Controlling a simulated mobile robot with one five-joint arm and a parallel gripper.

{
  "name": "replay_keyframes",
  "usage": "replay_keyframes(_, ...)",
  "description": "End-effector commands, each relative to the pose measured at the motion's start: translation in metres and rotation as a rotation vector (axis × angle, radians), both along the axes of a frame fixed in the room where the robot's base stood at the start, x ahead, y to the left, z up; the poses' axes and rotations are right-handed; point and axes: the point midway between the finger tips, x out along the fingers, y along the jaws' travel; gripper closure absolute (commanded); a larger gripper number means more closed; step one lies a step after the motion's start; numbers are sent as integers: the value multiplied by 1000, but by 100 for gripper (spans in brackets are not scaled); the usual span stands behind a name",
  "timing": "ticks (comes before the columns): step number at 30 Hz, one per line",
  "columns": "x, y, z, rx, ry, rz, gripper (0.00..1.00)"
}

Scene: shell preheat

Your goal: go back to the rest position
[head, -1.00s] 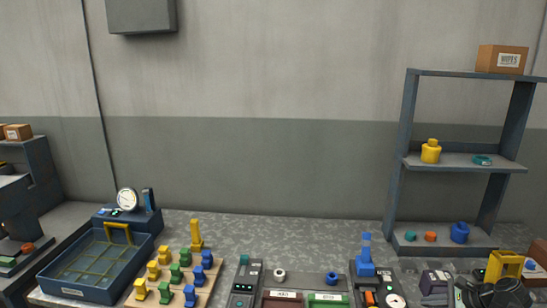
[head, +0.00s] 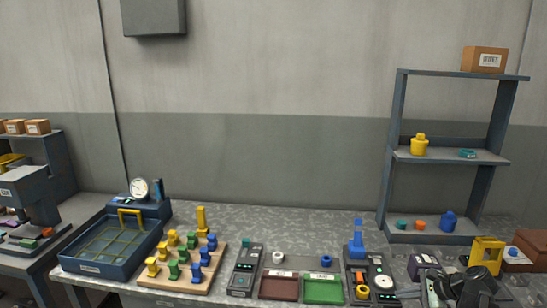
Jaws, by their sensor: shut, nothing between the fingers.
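My gripper (head: 432,291) shows dark at the bottom right of the head view, low in front of the bench. It is shut and empty. My dark arm (head: 474,284) is beside it on the right, partly cut off by the lower edge. A purple-grey box (head: 425,263) stands just behind the gripper, and a yellow bracket (head: 487,252) stands behind the arm. I cannot tell whether the arm touches anything.
A blue basket tray (head: 82,262) and a wooden board (head: 183,284) with yellow, green and blue pieces are at left. Brown (head: 279,287) and green trays (head: 323,290) and a device with a dial (head: 383,281) stand mid-bench. A shelf (head: 389,160) rises at right.

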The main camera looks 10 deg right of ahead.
Motion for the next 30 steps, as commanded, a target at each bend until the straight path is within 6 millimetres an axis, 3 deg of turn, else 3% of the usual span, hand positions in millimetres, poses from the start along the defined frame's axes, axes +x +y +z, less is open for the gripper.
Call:
replay_keyframes(5,36,63,1,-5,6,118,100)
replay_keyframes(8,56,112,-1,-21,22,209,100)
replay_keyframes(11,72,180,-7,-64,52,342,100)
replay_keyframes(12,77,211,-11,-94,63,412,100)
replay_keyframes(16,75,305,-25,-234,92,673,100)
replay_keyframes(18,68,342,-32,-320,99,809,100)
replay_keyframes(21,55,382,-41,-446,99,997,100)
replay_keyframes(25,34,410,-51,-637,98,1263,100)
replay_keyframes(26,29,409,-54,-693,100,1333,100)
replay_keyframes(30,19,372,-58,-858,125,1537,100)
